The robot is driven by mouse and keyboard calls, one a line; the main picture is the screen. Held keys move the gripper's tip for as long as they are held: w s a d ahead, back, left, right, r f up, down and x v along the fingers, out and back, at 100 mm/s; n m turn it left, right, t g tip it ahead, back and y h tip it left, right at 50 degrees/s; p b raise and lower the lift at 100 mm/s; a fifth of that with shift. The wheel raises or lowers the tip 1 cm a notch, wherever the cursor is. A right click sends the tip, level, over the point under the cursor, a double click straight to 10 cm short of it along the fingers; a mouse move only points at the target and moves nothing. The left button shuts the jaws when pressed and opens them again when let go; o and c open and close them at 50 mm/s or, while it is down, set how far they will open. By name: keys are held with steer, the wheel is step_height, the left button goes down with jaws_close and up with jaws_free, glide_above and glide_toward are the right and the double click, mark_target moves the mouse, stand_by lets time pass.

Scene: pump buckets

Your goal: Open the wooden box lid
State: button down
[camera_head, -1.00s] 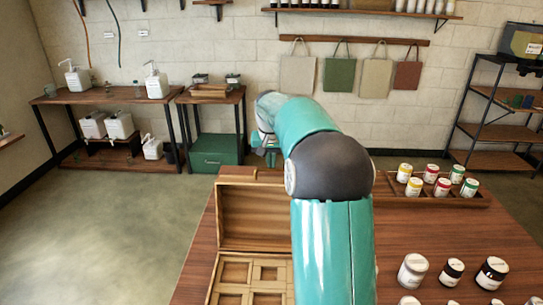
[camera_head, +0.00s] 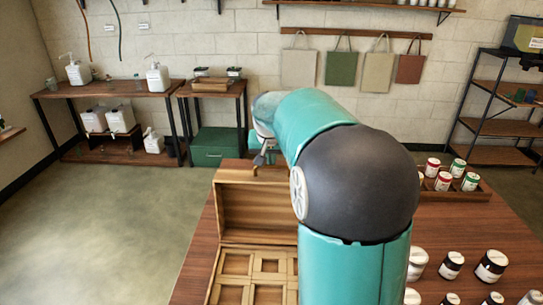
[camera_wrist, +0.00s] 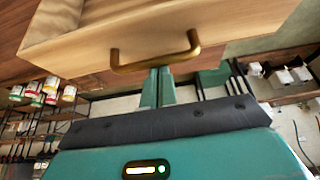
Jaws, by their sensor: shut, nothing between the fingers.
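The wooden box (camera_head: 226,262) stands on the table with its lid (camera_head: 250,208) raised upright, showing its inner face to the head camera. Several square compartments are visible in the base. In the wrist view the pale wooden lid (camera_wrist: 200,32) fills the top, with a brass handle (camera_wrist: 156,62) on its edge. My gripper (camera_wrist: 158,72) is shut and empty, its teal fingers together beside the handle's middle. I cannot tell whether they touch it. In the head view my arm hides the right part of the box.
Paint jars stand in a tray (camera_head: 480,197) at the right, and more jars (camera_head: 452,265) stand at the table's front right. A shelf rack (camera_head: 500,125) stands at the far right. Open floor (camera_head: 100,230) lies left of the table.

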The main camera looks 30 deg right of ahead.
steer(key=s+a, duration=0.3)
steer(key=s, duration=0.1)
steer(key=shift+r, duration=0.45)
